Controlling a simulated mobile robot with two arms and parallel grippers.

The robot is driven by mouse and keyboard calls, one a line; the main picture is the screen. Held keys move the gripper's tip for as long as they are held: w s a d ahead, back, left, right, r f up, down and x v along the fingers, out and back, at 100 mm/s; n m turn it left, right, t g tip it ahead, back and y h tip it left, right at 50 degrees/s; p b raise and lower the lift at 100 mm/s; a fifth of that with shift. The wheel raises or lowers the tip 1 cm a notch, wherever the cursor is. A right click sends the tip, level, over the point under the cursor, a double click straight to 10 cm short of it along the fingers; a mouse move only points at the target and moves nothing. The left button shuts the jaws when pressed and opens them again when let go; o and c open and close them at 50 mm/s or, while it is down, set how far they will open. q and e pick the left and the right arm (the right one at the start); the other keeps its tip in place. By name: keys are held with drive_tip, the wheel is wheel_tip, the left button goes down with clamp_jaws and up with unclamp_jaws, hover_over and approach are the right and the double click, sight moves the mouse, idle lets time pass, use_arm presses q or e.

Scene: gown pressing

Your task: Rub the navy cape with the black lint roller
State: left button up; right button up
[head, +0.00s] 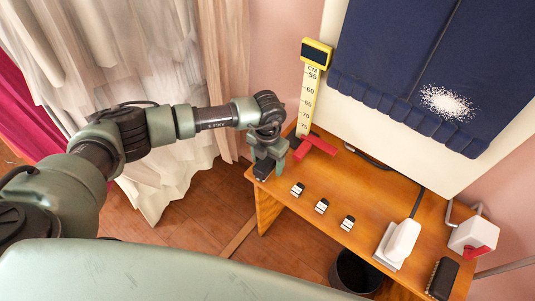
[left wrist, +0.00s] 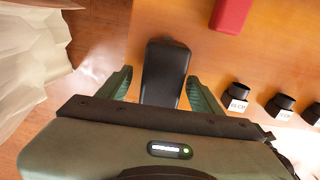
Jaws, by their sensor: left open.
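The navy cape (head: 395,60) hangs against a pale board at the upper right, with a patch of white specks (head: 447,102) on its lower right part. My left gripper (head: 268,162) is open over the near left corner of the wooden table. A black object (left wrist: 165,72), seemingly the lint roller, lies between its two green fingers in the left wrist view, with a visible gap on each side. In the head view the gripper hides most of this black object (head: 264,172). My right gripper is not in view.
A red piece (head: 318,144) lies by the yellow measuring stick (head: 308,95). Several small black-and-white blocks (head: 322,206), a white device (head: 401,241), a dark brush (head: 442,279) and a white-and-red box (head: 474,238) occupy the table (head: 375,215). Pale curtains (head: 130,60) hang left.

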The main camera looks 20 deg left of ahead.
use_arm(q)
drive_tip(key=shift+f, duration=0.3)
drive_tip(key=c, duration=1.4)
drive_tip(key=o, duration=1)
drive_tip(key=shift+o, duration=0.2)
drive_tip(key=shift+r, duration=0.2)
drive_tip(key=shift+r+p, duration=0.45)
drive_tip(key=shift+r, duration=0.05)
clamp_jaws()
